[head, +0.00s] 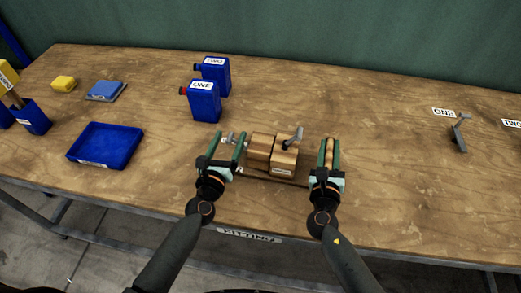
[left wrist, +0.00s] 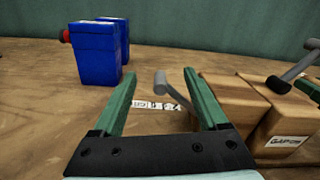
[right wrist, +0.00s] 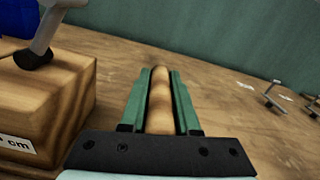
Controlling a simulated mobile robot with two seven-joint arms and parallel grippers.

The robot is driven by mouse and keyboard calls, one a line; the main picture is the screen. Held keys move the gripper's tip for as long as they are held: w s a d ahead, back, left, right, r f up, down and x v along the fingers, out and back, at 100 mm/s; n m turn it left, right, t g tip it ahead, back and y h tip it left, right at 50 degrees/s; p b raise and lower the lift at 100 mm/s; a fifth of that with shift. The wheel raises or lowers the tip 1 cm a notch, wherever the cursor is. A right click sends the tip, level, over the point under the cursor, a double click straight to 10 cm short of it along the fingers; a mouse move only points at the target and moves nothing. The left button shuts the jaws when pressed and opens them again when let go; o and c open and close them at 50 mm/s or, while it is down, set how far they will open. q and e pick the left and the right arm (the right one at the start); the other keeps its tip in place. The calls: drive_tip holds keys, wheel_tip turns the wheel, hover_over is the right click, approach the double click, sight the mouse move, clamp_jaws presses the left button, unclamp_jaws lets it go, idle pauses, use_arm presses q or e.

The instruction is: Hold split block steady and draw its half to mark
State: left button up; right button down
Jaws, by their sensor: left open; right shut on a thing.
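The split block shows in the head view as a left wooden half (head: 260,147) and a right wooden half (head: 284,160) with a "GAP" label on its front. A grey lever with a dark base stands on top. My left gripper (head: 227,142) is open beside the block's left end; in the left wrist view a grey metal lever (left wrist: 162,84) shows between its fingers (left wrist: 157,92). My right gripper (head: 329,145) is shut on a turned wooden handle (right wrist: 160,105), right of the block. Whether the handle joins the block is hidden.
Two blue canisters (head: 205,102) stand behind the block. A grey lever fixture (head: 459,134) stands at the right near labels. The table between it and my right gripper is clear.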

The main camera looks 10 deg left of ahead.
sight(231, 133)
use_arm(q)
drive_tip(key=shift+w+d, duration=0.15)
drive_tip(key=shift+w, duration=1.6)
clamp_jaws()
